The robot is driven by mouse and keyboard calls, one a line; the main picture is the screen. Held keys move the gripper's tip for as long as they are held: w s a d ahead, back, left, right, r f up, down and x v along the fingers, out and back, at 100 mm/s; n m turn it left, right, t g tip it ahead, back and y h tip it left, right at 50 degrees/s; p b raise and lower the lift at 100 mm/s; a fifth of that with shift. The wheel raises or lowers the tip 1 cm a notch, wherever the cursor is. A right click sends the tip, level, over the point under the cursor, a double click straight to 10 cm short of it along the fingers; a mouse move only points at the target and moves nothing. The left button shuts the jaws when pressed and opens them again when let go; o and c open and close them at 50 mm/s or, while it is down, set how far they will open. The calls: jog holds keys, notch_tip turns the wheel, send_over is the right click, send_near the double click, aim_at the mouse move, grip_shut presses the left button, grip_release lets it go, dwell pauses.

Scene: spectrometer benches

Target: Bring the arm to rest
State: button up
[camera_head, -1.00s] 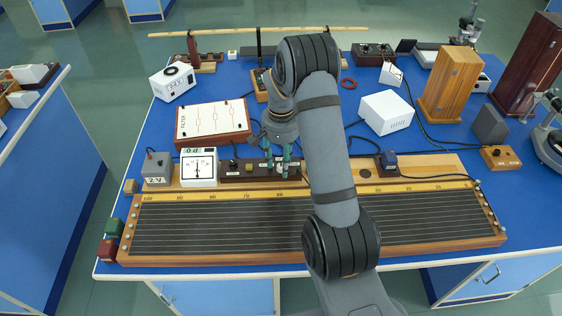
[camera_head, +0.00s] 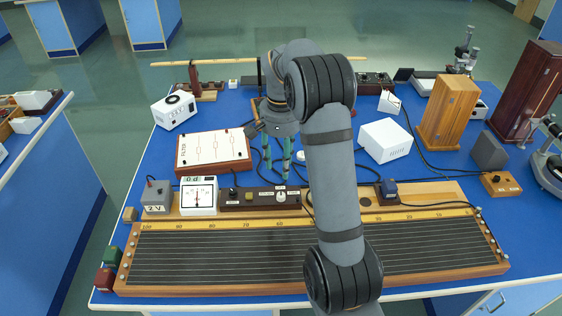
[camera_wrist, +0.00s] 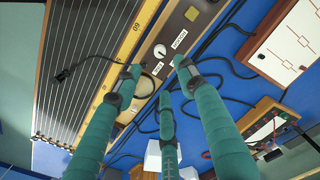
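My gripper (camera_head: 277,176) hangs fingers-down over the middle of the blue bench in the head view, just behind and above a dark control strip (camera_head: 262,197) with a knob and labels. In the wrist view the gripper's teal fingers (camera_wrist: 158,80) are spread apart with nothing held between them. Past the fingertips, the white knob (camera_wrist: 160,51) on the strip shows, clear of them as far as I can tell. My arm is bent and reaches over the long wire board (camera_head: 220,250), hiding part of it.
A white meter (camera_head: 198,195) and a grey 2V box (camera_head: 157,197) stand left of the strip. The filter board (camera_head: 213,152) is left of my gripper; a white box (camera_head: 385,140) is to the right. Loose black cables cross the bench. A wooden cabinet (camera_head: 448,112) stands further right.

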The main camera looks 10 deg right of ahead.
aim_at(281, 194)
dwell(0.4)
notch_tip(281, 194, down, 12)
jog(key=shift+f, duration=0.1)
dwell(0.4)
dwell(0.3)
